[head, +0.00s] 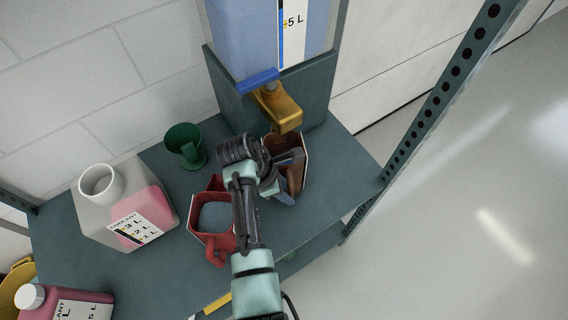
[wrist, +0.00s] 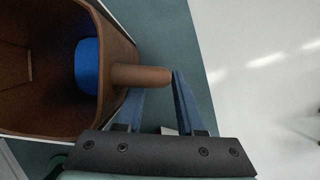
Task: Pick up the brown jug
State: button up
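The brown jug (head: 300,150) stands on the dark green shelf, partly hidden behind my arm in the head view. In the wrist view I look into the open top of the brown jug (wrist: 35,105), with a round blue patch inside. Its stubby brown handle (wrist: 142,76) points right, toward my gripper. My gripper (wrist: 158,85) is open, its two blue fingers apart at the handle. The handle covers the left finger's tip, and its end meets or nearly meets the right fingertip. I cannot tell whether they touch.
A yellow tap (head: 280,108) under a blue 5 L container (head: 240,35) is just above the jug. A red jug (head: 212,190), a green cup (head: 186,146) and a coolant canister (head: 140,222) stand to the left. A perforated post (head: 440,100) rises at right.

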jog(key=shift+d+f, duration=0.1)
jog(key=shift+f, duration=0.25)
grip_shut()
dwell(1.1)
jog(key=shift+w+r, duration=0.15)
